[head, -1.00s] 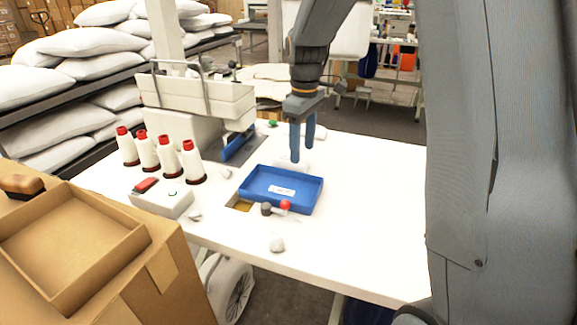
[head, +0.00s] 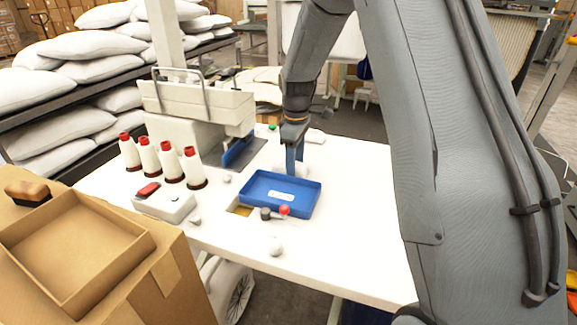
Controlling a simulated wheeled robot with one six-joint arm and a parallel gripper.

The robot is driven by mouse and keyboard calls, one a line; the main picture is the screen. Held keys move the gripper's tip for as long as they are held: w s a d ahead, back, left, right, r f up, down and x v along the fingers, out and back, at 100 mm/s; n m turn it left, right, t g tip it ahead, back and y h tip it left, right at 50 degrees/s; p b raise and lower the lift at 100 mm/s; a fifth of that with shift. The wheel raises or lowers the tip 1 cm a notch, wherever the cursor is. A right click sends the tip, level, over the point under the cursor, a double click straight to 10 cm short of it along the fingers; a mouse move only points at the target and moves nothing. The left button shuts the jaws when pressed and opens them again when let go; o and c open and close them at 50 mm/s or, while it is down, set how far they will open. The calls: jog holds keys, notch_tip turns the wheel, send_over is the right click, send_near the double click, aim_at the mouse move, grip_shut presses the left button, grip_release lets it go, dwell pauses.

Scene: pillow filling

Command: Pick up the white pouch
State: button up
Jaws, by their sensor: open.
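A low white shape (head: 280,169), which looks like the white pouch, lies on the white table just behind the blue tray. It blends with the tabletop and my fingers partly hide it, so its outline is hard to tell. My gripper (head: 294,170) points down at it with blue fingers. The fingers are open but nearly overlap from this angle. The tips are low, close to the pouch; whether they touch it I cannot tell.
The blue tray (head: 250,196) sits in front of my gripper. A red-ended knob (head: 285,211) is at its front edge. Several thread cones (head: 170,160), a control box (head: 165,201) and a sewing machine (head: 200,100) stand left. The table's right front is clear.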

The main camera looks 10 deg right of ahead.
jog(key=shift+f, duration=0.1)
jog(key=shift+c, duration=0.2)
jog(key=c, duration=0.8)
jog(key=shift+o, duration=0.2)
